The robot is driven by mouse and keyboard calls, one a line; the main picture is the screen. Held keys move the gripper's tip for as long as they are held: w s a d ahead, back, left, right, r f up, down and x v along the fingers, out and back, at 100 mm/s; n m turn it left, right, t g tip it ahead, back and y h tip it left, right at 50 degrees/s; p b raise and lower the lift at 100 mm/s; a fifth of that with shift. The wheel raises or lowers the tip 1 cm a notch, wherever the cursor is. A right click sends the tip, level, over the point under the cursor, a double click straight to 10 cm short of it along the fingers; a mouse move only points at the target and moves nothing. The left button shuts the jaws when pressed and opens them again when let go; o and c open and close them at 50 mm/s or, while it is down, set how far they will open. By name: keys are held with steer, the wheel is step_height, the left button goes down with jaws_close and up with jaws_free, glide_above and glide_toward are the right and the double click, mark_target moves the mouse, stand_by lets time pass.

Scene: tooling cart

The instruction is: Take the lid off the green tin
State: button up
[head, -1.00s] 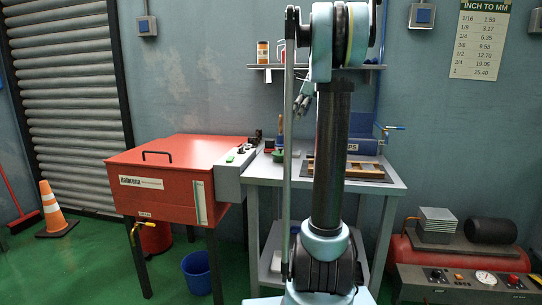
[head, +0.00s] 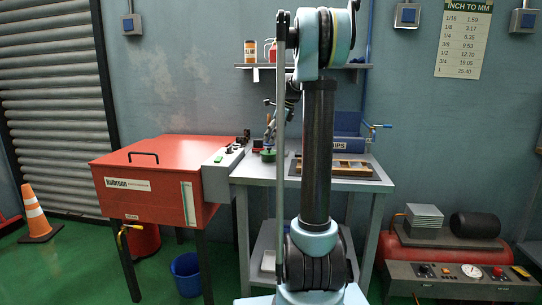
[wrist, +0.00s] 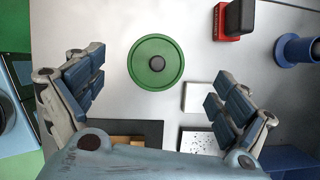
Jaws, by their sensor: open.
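The green tin (wrist: 138,64) is seen from above in the wrist view. Its round green lid has a dark knob (wrist: 157,63) in the middle and appears seated. The tin also shows as a small green shape on the cart top in the head view (head: 268,156). My gripper (wrist: 157,95) is open and empty, its blue-padded fingers spread wide on either side below the lid in the picture. In the head view my gripper (head: 270,128) is just above the tin. I cannot tell the exact height gap.
A red-based block (wrist: 236,22) and a blue cylinder (wrist: 297,50) stand to the right of the tin. Pale square plates (wrist: 198,97) lie below right. A wooden-edged tray (head: 352,168) lies on the cart (head: 250,172). A red cabinet (head: 155,178) stands left of the cart.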

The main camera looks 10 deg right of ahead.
mark_target(269, 150)
steer(key=shift+s+x, duration=0.15)
steer(key=shift+x, duration=1.2)
steer(key=shift+s+x, duration=0.15)
steer(key=shift+x, duration=1.2)
steer(key=shift+d+f, duration=0.1)
steer(key=shift+d, duration=0.05)
steer(key=c, duration=1)
